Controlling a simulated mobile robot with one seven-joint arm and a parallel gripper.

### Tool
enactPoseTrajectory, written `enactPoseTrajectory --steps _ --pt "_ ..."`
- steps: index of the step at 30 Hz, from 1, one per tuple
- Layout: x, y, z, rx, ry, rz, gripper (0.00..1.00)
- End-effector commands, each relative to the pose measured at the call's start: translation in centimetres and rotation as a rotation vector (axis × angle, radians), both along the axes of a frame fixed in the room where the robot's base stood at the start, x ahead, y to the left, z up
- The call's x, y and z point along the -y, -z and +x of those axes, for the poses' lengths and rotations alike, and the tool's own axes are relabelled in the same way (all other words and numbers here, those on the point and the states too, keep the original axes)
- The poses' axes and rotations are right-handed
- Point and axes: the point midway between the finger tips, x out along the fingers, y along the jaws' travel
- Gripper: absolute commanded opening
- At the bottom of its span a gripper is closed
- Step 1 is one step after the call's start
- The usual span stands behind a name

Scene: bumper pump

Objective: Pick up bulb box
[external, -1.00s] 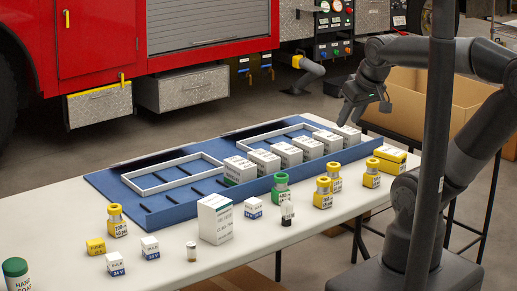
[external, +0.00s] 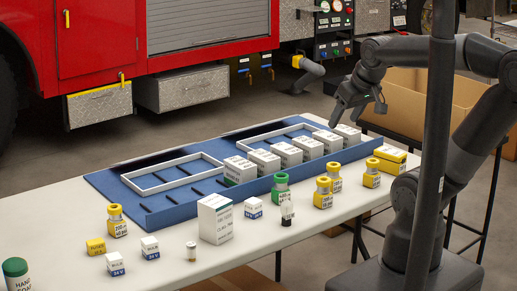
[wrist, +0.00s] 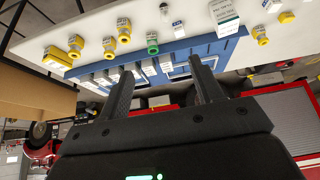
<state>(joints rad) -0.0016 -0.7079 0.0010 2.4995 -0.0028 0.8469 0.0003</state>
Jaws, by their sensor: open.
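Small white boxes with blue labels, apparently bulb boxes, stand on the white table. One (external: 253,207) is right of a tall white carton, and two others (external: 150,248) (external: 115,265) are at the front left. One such box (wrist: 177,27) shows in the wrist view, beyond my fingers. My gripper (external: 357,112) is open and empty, raised above the back right end of the blue tray, well away from these boxes. Its two fingers also show apart in the wrist view (wrist: 160,70).
The blue tray (external: 160,217) holds a row of white boxes (external: 264,161). A yellow box (external: 390,158) is at the right end.

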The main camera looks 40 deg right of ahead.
Motion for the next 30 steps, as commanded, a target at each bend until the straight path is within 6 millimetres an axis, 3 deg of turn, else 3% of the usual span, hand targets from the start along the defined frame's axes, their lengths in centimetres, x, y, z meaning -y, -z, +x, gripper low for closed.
enactPoseTrajectory --steps 8,15,24,30 --pt "-0.4 4.1 7.6 0.047 -0.021 -0.015 0.60" --pt "-1.1 9.0 13.6 0.104 -0.051 -0.022 0.60" --pt "-2.3 16.4 19.1 0.174 -0.090 -0.015 0.60" --pt "-3.4 21.7 21.3 0.220 -0.118 0.000 0.60"
